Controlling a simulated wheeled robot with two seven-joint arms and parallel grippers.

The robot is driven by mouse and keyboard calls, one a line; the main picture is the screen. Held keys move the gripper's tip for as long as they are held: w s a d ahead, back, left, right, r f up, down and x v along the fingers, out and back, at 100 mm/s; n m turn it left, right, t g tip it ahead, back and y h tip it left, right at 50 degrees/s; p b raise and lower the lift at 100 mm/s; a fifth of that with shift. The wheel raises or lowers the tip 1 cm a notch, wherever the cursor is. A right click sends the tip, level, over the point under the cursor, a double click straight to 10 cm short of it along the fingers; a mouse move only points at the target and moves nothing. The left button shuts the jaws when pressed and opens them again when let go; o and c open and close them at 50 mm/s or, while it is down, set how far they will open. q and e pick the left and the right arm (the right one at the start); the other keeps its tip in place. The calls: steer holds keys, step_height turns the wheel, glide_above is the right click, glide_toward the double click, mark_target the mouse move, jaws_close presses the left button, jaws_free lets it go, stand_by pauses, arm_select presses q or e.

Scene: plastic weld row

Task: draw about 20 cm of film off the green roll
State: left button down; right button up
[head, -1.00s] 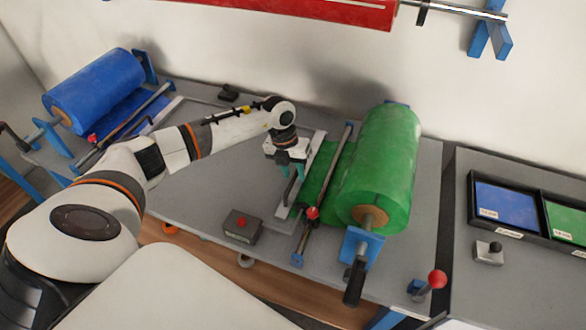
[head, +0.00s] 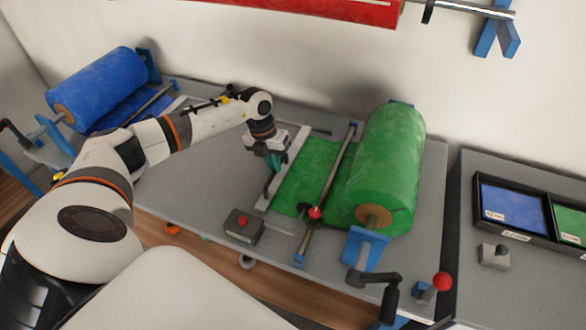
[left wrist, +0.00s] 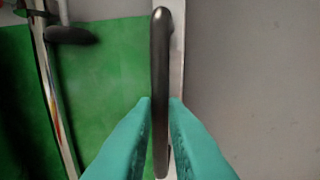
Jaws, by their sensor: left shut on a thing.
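The green roll (head: 390,150) lies on its stand at the right of the table. A flat sheet of green film (head: 308,168) runs from it leftward under a thin rod (head: 337,172) to a pale pull bar (head: 290,160). The film also shows in the left wrist view (left wrist: 105,85). My left gripper (head: 272,164) is over the pull bar, shut on its dark handle (left wrist: 161,70). In the left wrist view, the teal fingers (left wrist: 160,125) lie on both sides of the handle. My right gripper is not in view.
A grey box with a red button (head: 242,226) stands near the front edge. A crank (head: 376,277) sits at the roll's front end, and a red-knobbed lever (head: 442,282) is right of it. A blue roll (head: 95,87) stands far left.

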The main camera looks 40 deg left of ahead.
arm_select(q)
steer(key=a, duration=0.3)
steer(key=s+a+b, duration=0.1)
steer(key=a, duration=0.3)
steer(key=s+a+b, duration=0.1)
steer(key=a, duration=0.2)
steer(key=shift+s+a, duration=0.25)
steer(key=shift+r, duration=0.1)
steer(key=c, duration=1.5)
jaws_free()
steer(key=shift+o, duration=0.2)
steer(key=shift+b, duration=0.3)
step_height(320, 180, up, 12)
steer(key=a+b, duration=0.2)
steer(key=shift+s+a, duration=0.15)
steer(key=shift+s, duration=0.15)
steer(key=shift+s+f, duration=0.1)
steer(key=shift+f, duration=0.15)
